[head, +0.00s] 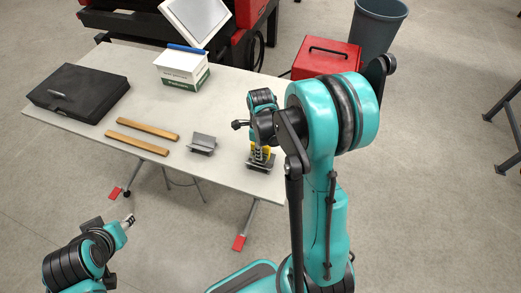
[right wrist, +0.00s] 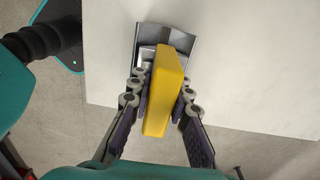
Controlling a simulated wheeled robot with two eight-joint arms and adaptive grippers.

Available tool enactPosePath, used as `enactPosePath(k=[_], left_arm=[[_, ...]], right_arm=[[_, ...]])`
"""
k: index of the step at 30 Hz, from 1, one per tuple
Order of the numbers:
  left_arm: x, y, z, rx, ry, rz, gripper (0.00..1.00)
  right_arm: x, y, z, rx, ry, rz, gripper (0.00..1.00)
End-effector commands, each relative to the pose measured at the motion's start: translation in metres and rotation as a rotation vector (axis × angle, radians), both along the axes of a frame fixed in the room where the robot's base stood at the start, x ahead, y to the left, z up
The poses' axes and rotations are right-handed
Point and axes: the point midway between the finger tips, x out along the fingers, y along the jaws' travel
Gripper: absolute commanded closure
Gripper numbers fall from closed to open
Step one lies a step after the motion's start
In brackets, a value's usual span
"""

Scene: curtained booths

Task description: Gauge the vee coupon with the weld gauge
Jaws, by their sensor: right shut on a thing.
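My right gripper (head: 262,156) is shut on a yellow block-like tool, the weld gauge (right wrist: 165,92), at the table's near right. In the right wrist view my right gripper (right wrist: 164,100) has one finger on each side of it. A grey metal coupon (right wrist: 190,45) lies under and beyond the gauge; its dark edge also shows in the head view (head: 261,168). I cannot tell whether gauge and coupon touch. A second grey metal coupon (head: 202,143) stands apart to the left. My left gripper (head: 128,221) is off the table at lower left; its fingers are too small to read.
Two wooden strips (head: 142,137) lie on the white table (head: 225,100). A black case (head: 78,92) and a white-and-green box (head: 182,69) stand farther back. A red toolbox (head: 326,58) and a grey bin (head: 376,30) are beyond the table's right side.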

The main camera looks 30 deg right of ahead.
Motion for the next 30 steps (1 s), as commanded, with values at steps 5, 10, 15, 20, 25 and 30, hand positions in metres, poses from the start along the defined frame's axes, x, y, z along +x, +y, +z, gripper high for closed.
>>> enactPosePath(k=[5, 10, 15, 20, 25, 30], left_arm=[[0.0, 0.0, -0.007, 0.0, 0.0, 0.0, 0.6], [0.0, 0.0, -0.007, 0.0, 0.0, 0.0, 0.6], [0.0, 0.0, -0.007, 0.0, 0.0, 0.0, 0.6], [0.0, 0.0, -0.007, 0.0, 0.0, 0.0, 0.6], [0.0, 0.0, -0.007, 0.0, 0.0, 0.0, 0.6], [0.0, 0.0, -0.007, 0.0, 0.0, 0.0, 0.6]], right_arm=[[0.0, 0.0, -0.008, 0.0, 0.0, 0.0, 1.0], [0.0, 0.0, -0.008, 0.0, 0.0, 0.0, 1.0], [0.0, 0.0, -0.007, 0.0, 0.0, 0.0, 0.63], [0.0, 0.0, -0.007, 0.0, 0.0, 0.0, 0.58], [0.0, 0.0, -0.007, 0.0, 0.0, 0.0, 0.58], [0.0, 0.0, 0.01, 0.0, 0.0, 0.0, 0.58]])
